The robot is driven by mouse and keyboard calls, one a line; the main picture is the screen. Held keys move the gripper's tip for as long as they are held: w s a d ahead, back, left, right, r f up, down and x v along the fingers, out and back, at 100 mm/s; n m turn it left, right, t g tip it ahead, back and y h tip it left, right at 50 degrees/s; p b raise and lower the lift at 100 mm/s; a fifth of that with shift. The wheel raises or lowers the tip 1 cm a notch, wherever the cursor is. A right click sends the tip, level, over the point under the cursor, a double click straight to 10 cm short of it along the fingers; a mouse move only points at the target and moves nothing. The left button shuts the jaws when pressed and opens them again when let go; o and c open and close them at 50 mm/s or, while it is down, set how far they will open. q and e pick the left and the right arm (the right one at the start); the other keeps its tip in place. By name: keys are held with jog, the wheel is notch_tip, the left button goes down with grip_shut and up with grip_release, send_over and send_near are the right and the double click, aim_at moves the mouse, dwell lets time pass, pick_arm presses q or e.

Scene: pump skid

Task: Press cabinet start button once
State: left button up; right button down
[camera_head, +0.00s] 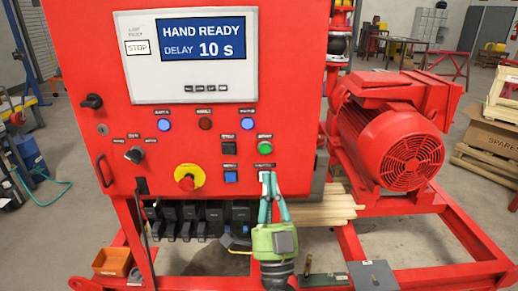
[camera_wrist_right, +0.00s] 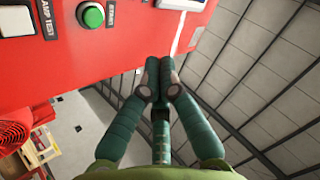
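The red cabinet (camera_head: 205,110) fills the left and middle of the head view. A round green button (camera_head: 265,148) sits right of centre on its front, with a small label above it. The same green button shows at the top of the right wrist view (camera_wrist_right: 91,15). My right gripper (camera_head: 269,180) is just below the green button in the head view, fingers pointing up, over a lower square button. In the wrist view its two fingertips (camera_wrist_right: 160,76) meet with nothing between them. I cannot tell its distance from the panel. My left gripper is not in view.
The cabinet screen (camera_head: 206,38) reads HAND READY, DELAY 10 s. A red motor (camera_head: 390,140) stands to the right on the skid frame.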

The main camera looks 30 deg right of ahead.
aim_at(265, 149)
jog(key=shift+w+d+b, duration=0.35)
jog(key=shift+w+d, duration=0.4)
jog(key=shift+w, duration=0.5)
jog(key=shift+w+d+b, duration=0.35)
jog(key=shift+w+d, duration=0.4)
jog(key=shift+w, duration=0.55)
jog(key=shift+w+d+b, duration=0.35)
jog(key=shift+w+d, duration=0.4)
jog(key=shift+w, duration=0.5)
jog(key=shift+w+d, duration=0.25)
jog(key=shift+w, duration=0.1)
jog(key=shift+w+d, duration=0.2)
jog(key=shift+w, duration=0.1)
jog(key=shift+s+a+p, duration=0.45)
jog(key=shift+s, duration=0.25)
